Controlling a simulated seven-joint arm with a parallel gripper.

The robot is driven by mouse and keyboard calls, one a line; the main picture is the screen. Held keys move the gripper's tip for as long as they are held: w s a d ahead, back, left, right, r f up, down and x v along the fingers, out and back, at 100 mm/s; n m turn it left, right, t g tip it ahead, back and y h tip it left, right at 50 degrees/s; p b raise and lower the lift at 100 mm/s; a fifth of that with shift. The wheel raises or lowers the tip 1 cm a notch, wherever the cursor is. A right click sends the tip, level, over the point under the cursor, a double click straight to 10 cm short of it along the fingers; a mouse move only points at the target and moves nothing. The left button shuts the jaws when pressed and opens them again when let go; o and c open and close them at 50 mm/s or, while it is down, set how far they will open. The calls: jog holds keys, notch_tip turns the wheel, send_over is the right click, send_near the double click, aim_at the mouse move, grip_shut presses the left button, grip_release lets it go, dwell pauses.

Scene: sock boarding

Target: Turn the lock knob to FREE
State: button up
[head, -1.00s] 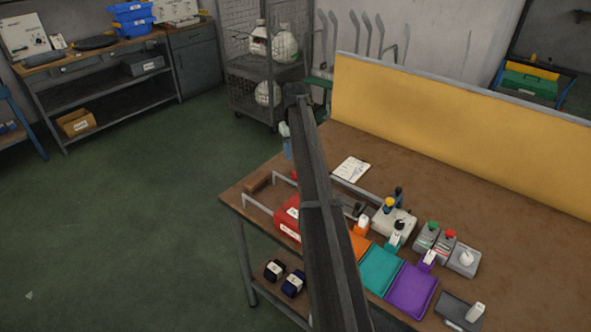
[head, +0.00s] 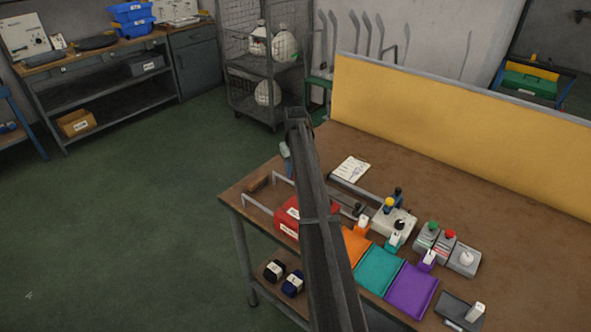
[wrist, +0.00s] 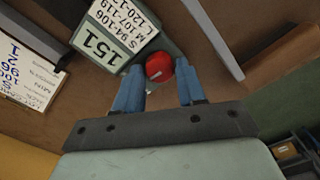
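In the wrist view, a round red knob (wrist: 160,67) with a small light tab sits on a dark grey base. It is likely the lock knob; I cannot read a FREE mark. My gripper (wrist: 157,77) is open, its two blue fingers on either side of the knob with a gap at each side. I cannot tell how far above it they are. In the head view, a blue part of my gripper (head: 286,157) shows beside my arm, above the table's left end. My arm hides the rest, and the red knob is not visible there.
In the wrist view, a plate marked 151 (wrist: 94,47) and a size card (wrist: 128,18) stand close beside the knob. A light rail (wrist: 213,38) lies on the other side. In the head view, a red box (head: 288,217) and grey knob boxes (head: 427,238) stand on the table (head: 480,195).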

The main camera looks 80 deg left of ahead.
jog(key=c, duration=0.6)
jog(key=shift+c, duration=0.2)
jog(key=n, duration=0.5)
jog(key=shift+n, duration=0.4)
jog(key=shift+s+n, duration=0.1)
jog(key=shift+n, duration=2.2)
jog(key=o, duration=0.8)
jog(key=shift+c, duration=0.2)
jog(key=shift+r, duration=0.15)
